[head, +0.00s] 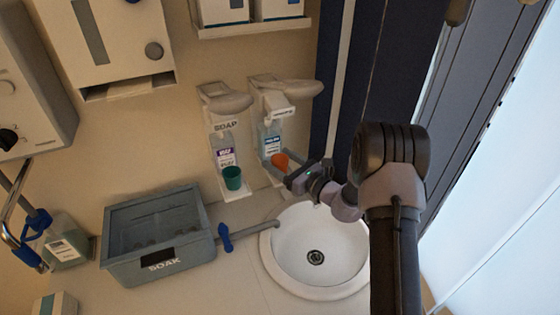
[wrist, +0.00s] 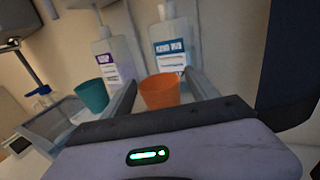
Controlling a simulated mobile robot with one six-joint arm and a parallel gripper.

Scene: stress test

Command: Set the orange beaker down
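The orange beaker (head: 280,161) is in front of the right dispenser bottle (head: 270,138) in the head view. The wrist view shows the beaker (wrist: 160,93) upright between the two fingers of my gripper (wrist: 160,78). The fingers lie close along both its sides and appear shut on it. In the head view my gripper (head: 291,172) reaches in from the right, and part of the beaker is hidden behind it. Whether the beaker's base touches the right dispenser's tray cannot be told.
A teal beaker (head: 232,178) stands on the left dispenser's tray, under the SOAP holder (head: 226,125). A round white sink (head: 300,285) is below my arm. A grey SOAK tub (head: 205,215) stands to the left.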

